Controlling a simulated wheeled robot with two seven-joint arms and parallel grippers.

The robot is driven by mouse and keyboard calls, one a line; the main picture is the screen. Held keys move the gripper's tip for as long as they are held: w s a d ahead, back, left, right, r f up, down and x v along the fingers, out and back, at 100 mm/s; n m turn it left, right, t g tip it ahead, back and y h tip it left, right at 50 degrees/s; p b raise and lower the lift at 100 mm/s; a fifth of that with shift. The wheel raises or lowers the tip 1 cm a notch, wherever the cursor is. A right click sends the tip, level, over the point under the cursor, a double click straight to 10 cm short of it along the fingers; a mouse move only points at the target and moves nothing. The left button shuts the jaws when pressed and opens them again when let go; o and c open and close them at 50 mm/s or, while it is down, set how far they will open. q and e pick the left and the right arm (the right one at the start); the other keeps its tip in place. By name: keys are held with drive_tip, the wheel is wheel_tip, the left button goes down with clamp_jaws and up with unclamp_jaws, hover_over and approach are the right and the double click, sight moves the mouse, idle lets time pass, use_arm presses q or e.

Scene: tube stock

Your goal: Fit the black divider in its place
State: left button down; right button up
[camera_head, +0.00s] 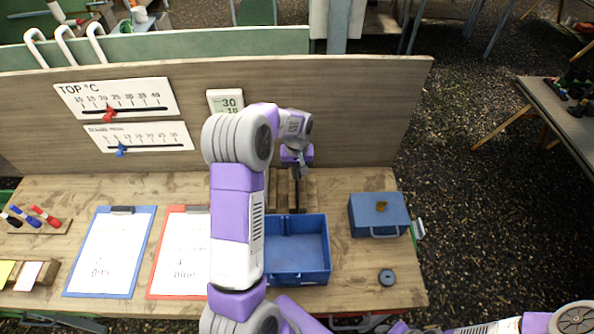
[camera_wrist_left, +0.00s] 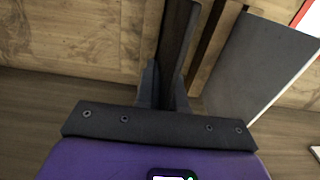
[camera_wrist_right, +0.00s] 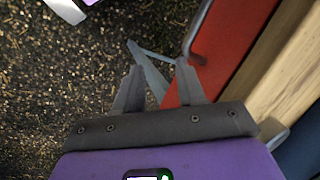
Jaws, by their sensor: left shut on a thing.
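My left gripper (camera_head: 297,158) is above the table behind the blue bin (camera_head: 328,250), near the board. In the left wrist view its fingers (camera_wrist_left: 168,82) are shut on a dark, narrow upright piece (camera_wrist_left: 176,38), apparently the black divider seen edge-on. In the head view it is a thin dark strip (camera_head: 298,188) below the gripper, in front of wooden slats (camera_head: 281,192). I cannot tell whether it touches the slats or bin. My arm hides the bin's left side. My right gripper (camera_wrist_right: 157,78) is open and empty, off the table over gravel.
The upright wooden board (camera_head: 370,110) stands close behind the left gripper. A blue box (camera_head: 365,215) and a dark round weight (camera_head: 387,277) are right of the bin. Clipboards (camera_head: 128,210) lie left. A red surface (camera_wrist_right: 214,45) is beside the right gripper.

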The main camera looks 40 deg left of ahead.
use_arm(q)
drive_tip(key=shift+f+b, duration=0.65)
drive_tip(key=shift+f, duration=0.45)
drive_tip(key=c, duration=1.2)
unclamp_jaws()
drive_tip(key=shift+o, duration=0.2)
drive_tip(key=shift+r+p, duration=0.3)
drive_tip(key=shift+r, duration=3.55)
